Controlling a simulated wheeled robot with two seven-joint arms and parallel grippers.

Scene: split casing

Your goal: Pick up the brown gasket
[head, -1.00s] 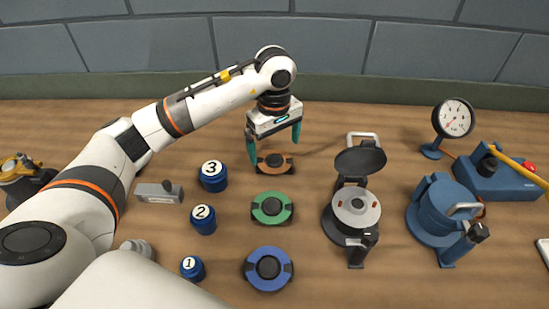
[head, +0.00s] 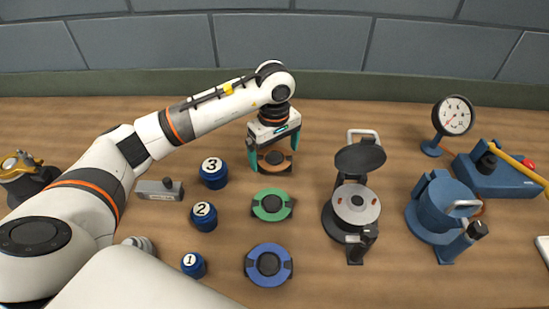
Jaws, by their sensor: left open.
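The brown gasket (head: 275,167) lies with a dark centre at the back of a column of three round pieces on the wooden table. My left gripper (head: 274,165) is open, with its teal fingers pointing down on either side of the brown gasket, low near the table. I cannot tell whether the fingers touch it. The green gasket (head: 258,205) and the blue gasket (head: 253,272) lie in front of it. My right gripper is not in view.
Blue canisters numbered 3 (head: 213,180), 2 (head: 204,224) and 1 (head: 193,271) stand left of the gaskets. An open dark casing (head: 355,204), a blue casing (head: 437,214), a gauge (head: 453,117) and a blue pump (head: 494,178) stand at right.

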